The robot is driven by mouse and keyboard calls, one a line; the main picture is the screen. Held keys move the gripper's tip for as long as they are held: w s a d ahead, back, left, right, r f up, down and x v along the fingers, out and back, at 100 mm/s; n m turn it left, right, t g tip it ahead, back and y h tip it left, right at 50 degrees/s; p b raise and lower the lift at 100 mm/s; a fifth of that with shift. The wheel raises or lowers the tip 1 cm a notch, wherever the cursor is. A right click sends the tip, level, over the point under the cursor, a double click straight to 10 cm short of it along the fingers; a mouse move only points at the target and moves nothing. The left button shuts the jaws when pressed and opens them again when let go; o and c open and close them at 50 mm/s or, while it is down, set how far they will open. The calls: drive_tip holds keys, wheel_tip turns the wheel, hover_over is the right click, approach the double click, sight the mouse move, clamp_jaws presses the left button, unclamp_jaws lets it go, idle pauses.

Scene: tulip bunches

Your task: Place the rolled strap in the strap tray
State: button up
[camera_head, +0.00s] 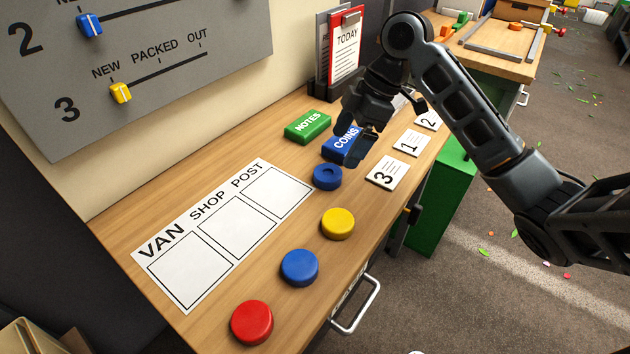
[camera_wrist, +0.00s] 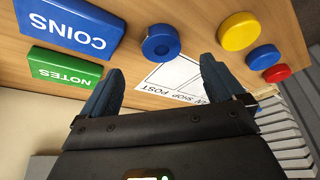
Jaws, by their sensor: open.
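A small blue roll with a dark hole in its top (camera_head: 327,177), which looks like the rolled strap, lies flat on the wooden desk just in front of the blue COINS box. In the wrist view the blue roll (camera_wrist: 161,43) lies beyond and between my fingertips, apart from them. My gripper (camera_head: 362,152) is above the desk by the COINS box, open and empty, fingers pointing down. The wrist view shows its two dark blue fingers (camera_wrist: 160,78) spread apart. I cannot make out a tray marked for straps.
A blue COINS box (camera_head: 342,145) and green NOTES box (camera_head: 308,126) stand close by. Yellow (camera_head: 338,223), blue (camera_head: 300,267) and red (camera_head: 252,322) discs line the desk's front. A VAN SHOP POST sheet (camera_head: 222,232) lies left; numbered cards (camera_head: 386,173) lie right.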

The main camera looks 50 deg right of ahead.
sight(328, 172)
drive_tip(key=x, duration=0.7)
drive_tip(key=shift+w+a+f+p, duration=0.15)
drive_tip(key=shift+a+f+p, duration=0.05)
drive_tip(key=shift+a+p, duration=0.15)
drive_tip(key=c, duration=1.2)
drive_tip(key=shift+c, duration=0.2)
